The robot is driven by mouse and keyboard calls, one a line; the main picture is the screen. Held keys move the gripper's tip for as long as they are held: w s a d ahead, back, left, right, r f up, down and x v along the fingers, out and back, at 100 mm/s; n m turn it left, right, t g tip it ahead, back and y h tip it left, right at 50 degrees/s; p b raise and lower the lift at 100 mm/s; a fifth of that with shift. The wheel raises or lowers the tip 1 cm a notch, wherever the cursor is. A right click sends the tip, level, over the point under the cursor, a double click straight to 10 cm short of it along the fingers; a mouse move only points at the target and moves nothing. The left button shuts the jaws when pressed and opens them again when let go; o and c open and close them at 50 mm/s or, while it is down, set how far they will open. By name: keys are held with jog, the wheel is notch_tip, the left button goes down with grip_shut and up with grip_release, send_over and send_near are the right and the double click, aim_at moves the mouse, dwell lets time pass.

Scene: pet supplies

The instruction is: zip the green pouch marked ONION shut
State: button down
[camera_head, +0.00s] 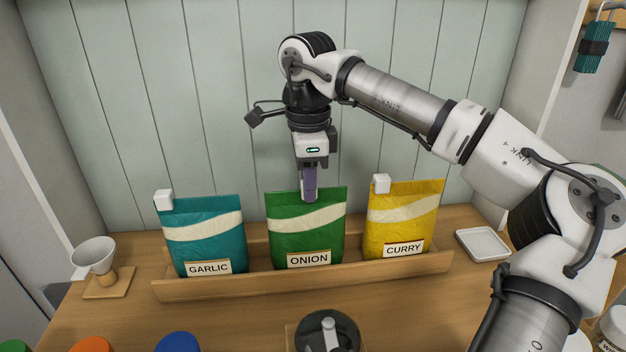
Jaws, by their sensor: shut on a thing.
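The green pouch (305,240) marked ONION stands upright in the middle of a wooden rack (300,280), with a cream band across its front. My gripper (309,196) points straight down at the middle of the pouch's top edge. Its jaws are shut on the pouch's zip slider, which they almost wholly hide. I cannot make out the zip track on either side.
A teal GARLIC pouch (204,257) stands at left and a yellow CURRY pouch (401,230) at right, each with a white slider at its top left corner. A white cone (94,255) stands far left, a white dish (483,244) right.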

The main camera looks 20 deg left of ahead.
jog(key=a, duration=0.2)
jog(key=s+a, duration=0.1)
jog(key=a, duration=0.1)
jog(key=s+a, duration=0.1)
jog(key=shift+s+a, duration=0.2)
jog(key=shift+a, duration=0.2)
jog(key=c, duration=1.2)
grip_release()
jog(key=shift+c, duration=0.2)
notch_tip(320, 180, up, 14)
jog(key=shift+p, duration=0.35)
jog(key=shift+f, duration=0.15)
